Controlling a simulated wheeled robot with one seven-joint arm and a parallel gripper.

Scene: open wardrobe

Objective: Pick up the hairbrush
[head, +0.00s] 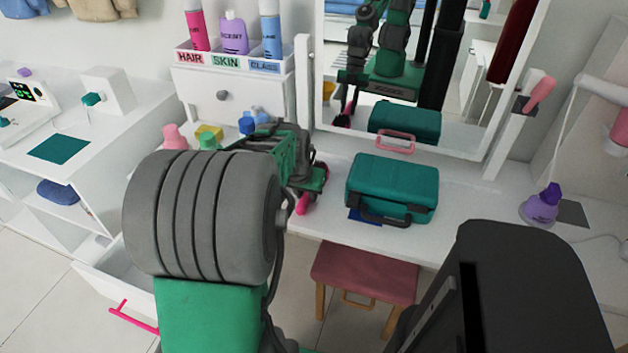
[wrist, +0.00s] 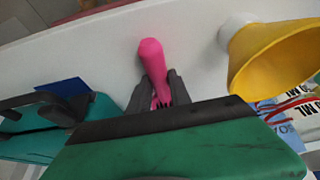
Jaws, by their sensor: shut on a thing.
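The hairbrush (wrist: 152,58) has a bright pink handle, with dark bristles just showing between the fingers in the wrist view. My gripper (wrist: 160,92) is shut on it, with one dark finger on each side. In the head view the hairbrush (head: 303,203) shows as a small pink piece below my gripper (head: 312,186), over the white vanity top (head: 322,222). Most of its head is hidden by the gripper. I cannot tell whether it touches the top.
A teal case (head: 393,190) stands close right of my gripper, before the mirror (head: 455,110). A yellow funnel-shaped thing (wrist: 270,55) and bottles are close by in the wrist view. A red stool (head: 365,270) stands below.

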